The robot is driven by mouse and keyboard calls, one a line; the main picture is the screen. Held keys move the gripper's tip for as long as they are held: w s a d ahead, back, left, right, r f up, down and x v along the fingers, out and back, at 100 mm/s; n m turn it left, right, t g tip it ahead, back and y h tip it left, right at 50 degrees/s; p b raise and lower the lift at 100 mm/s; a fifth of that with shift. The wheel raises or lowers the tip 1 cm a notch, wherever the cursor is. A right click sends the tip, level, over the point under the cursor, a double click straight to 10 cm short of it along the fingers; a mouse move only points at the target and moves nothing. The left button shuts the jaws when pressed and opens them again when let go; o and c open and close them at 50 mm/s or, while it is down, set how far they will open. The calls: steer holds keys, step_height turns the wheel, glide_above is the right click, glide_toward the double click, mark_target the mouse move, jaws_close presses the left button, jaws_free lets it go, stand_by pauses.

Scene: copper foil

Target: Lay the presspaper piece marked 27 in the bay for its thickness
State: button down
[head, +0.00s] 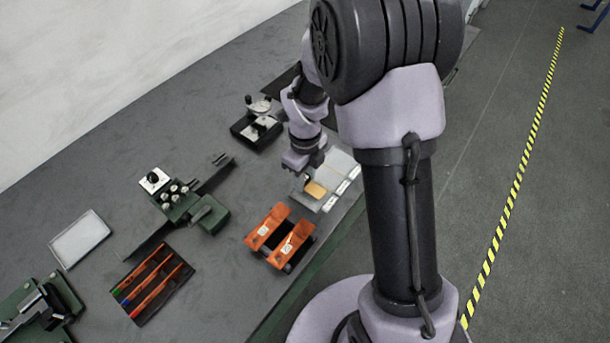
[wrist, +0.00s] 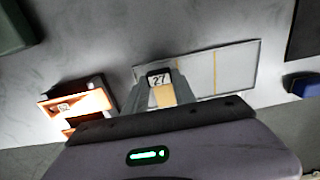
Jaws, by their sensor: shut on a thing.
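The presspaper piece (wrist: 164,96) is a tan sheet with a black tab that carries a white label reading 27. It sits between the two fingers of my gripper (wrist: 160,88), which is shut on it. In the head view my gripper (head: 307,174) is over the left part of a pale tray, and the tan piece (head: 315,190) shows just below it. The pale tray (wrist: 236,66) with thin yellow dividing lines lies behind and to the right of the fingers in the wrist view. It also shows in the head view (head: 342,160). I cannot tell whether the piece touches the tray.
An orange stand (head: 280,236) with white labels is close to the tray's near side. A black device with a round top (head: 258,122) stands behind left. A green fixture (head: 190,205), a rack of coloured tools (head: 152,284) and a white tray (head: 80,239) lie farther left.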

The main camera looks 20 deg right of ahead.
steer(key=shift+f+b, duration=0.8)
steer(key=shift+b, duration=0.05)
stand_by(0.6)
steer(key=c, duration=1.3)
jaws_free()
steer(key=shift+c, duration=0.2)
steer(key=shift+r+p, duration=0.85)
steer(key=shift+r, duration=0.7)
steer(key=o, duration=0.5)
steer(key=shift+o, duration=0.2)
